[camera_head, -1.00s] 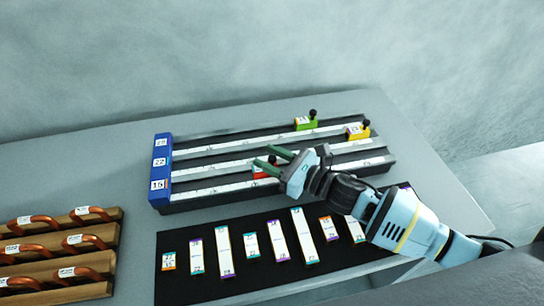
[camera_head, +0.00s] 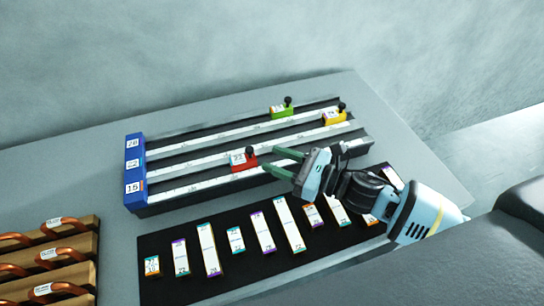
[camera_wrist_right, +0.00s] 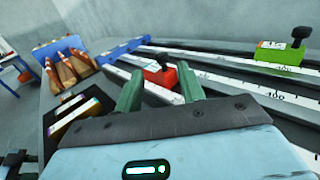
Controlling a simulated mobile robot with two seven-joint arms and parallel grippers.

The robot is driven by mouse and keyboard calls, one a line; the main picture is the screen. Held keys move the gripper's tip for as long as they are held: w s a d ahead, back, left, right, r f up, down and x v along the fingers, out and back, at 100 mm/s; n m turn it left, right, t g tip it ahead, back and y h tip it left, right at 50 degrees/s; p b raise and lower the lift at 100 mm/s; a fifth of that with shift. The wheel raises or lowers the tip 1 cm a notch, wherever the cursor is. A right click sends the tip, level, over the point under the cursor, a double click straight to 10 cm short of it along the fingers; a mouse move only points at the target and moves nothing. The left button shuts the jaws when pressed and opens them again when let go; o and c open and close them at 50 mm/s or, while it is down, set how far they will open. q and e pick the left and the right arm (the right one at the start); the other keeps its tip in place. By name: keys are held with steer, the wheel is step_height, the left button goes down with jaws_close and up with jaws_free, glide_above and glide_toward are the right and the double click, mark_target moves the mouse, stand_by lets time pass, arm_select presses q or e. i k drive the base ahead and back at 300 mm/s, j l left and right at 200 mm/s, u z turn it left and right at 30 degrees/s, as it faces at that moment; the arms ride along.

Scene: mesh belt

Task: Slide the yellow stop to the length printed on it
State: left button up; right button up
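The yellow stop (camera_head: 334,117), with a black knob, stands near the right end of the middle rail; the number on its label is too small to read. The red stop (camera_head: 241,161), labelled 22, stands on the front rail; it also shows in the right wrist view (camera_wrist_right: 161,76). The green stop (camera_head: 281,110) is on the back rail and shows in the right wrist view (camera_wrist_right: 279,54). My right gripper (camera_head: 274,160) is open and empty, just right of the red stop and apart from it. It lies left of and in front of the yellow stop. My left gripper is not in view.
A blue end block (camera_head: 135,165) with number labels closes the rails' left end. A black mat (camera_head: 205,287) with several labelled strips lies in front. A wooden rack (camera_head: 85,245) with orange-brown handles stands at the left. The grey table behind the rails is clear.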

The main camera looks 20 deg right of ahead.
mark_target(329, 118)
steer(key=k+l, duration=0.45)
steer(key=l, duration=0.3)
steer(key=k+l, duration=0.25)
steer(key=l, duration=0.1)
